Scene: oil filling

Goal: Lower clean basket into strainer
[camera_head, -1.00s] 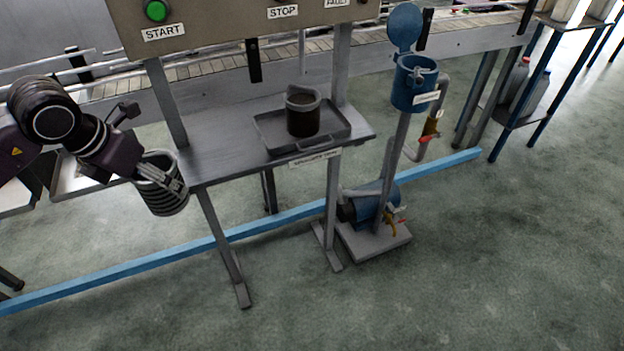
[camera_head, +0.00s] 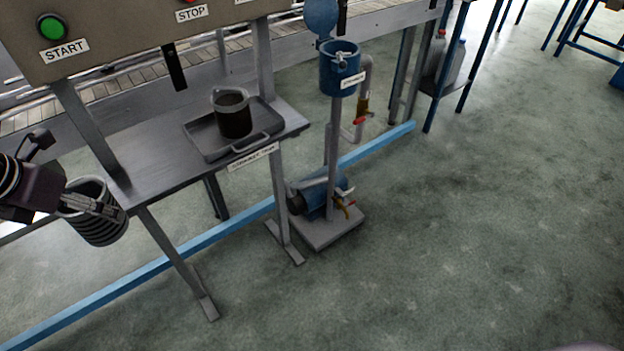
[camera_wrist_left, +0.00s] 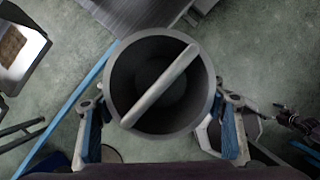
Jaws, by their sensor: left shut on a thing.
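My left gripper (camera_head: 100,207) is shut on the clean basket (camera_head: 98,228), a grey ribbed cup, and holds it in the air left of the steel table. In the left wrist view the basket (camera_wrist_left: 150,118) shows from above, between the blue-padded fingers, with a bar across its open top. The strainer (camera_head: 340,76) is a blue pot on a post, right of the table. Its round lid (camera_head: 321,14) stands open and its mouth is clear. In the left wrist view, what looks like my right gripper (camera_wrist_left: 297,122) is small at the right; its opening is unclear.
A dark, dirty-looking basket (camera_head: 233,120) stands on a tray (camera_head: 209,145) on the steel table (camera_head: 150,160). A control panel (camera_head: 110,32) hangs above. A blue pump (camera_head: 322,192) sits below the strainer. A blue rail (camera_head: 215,240) crosses the floor. Open floor lies to the right.

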